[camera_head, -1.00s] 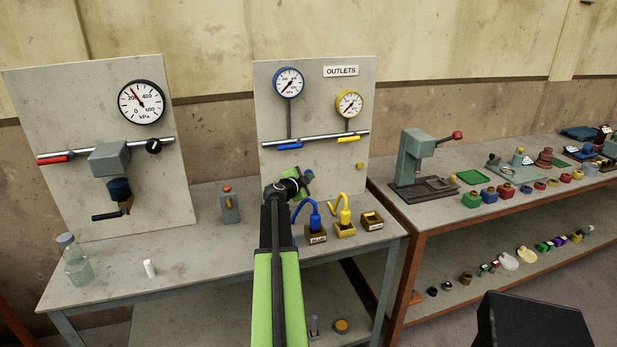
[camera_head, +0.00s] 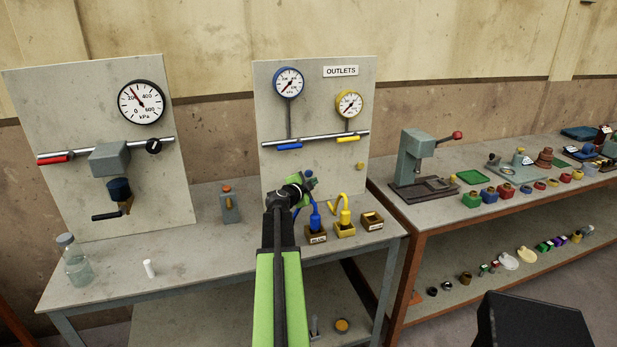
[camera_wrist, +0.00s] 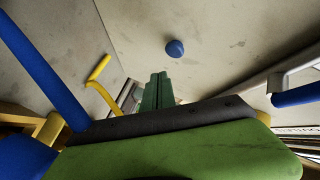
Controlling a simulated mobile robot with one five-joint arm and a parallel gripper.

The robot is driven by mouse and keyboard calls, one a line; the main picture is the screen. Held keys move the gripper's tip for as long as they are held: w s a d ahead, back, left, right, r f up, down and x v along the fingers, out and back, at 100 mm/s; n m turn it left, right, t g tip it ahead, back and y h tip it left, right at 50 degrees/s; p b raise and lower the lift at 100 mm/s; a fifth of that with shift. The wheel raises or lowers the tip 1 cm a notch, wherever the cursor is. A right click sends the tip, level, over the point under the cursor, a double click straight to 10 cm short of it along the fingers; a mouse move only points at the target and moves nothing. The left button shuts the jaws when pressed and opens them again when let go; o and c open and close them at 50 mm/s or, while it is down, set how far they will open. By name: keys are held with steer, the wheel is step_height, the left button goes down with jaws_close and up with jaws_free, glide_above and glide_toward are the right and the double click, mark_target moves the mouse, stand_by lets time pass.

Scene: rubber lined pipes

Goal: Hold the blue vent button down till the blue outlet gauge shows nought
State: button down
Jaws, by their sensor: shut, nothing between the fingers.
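The blue vent button (camera_wrist: 175,48) is a round knob on the pale panel in the wrist view. It lies just beyond and a little right of the tips of my gripper (camera_wrist: 159,78), with a gap showing between. The green fingers are shut together and empty. In the head view my gripper (camera_head: 307,184) is in front of the lower outlets panel, and the blue button (camera_head: 309,173) shows close by its tips. The blue outlet gauge (camera_head: 289,83) is at the panel's upper left; its needle is too small to read surely.
The yellow gauge (camera_head: 348,104) and yellow button (camera_head: 360,166) are to the right on the same panel. Blue (camera_head: 315,221) and yellow (camera_head: 345,217) hoses stand in small boxes below. A blue-handled valve (camera_head: 289,146) sits on the pipe above.

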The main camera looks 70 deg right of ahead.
steer(key=shift+s+a, duration=0.9)
steer(key=shift+a, duration=0.25)
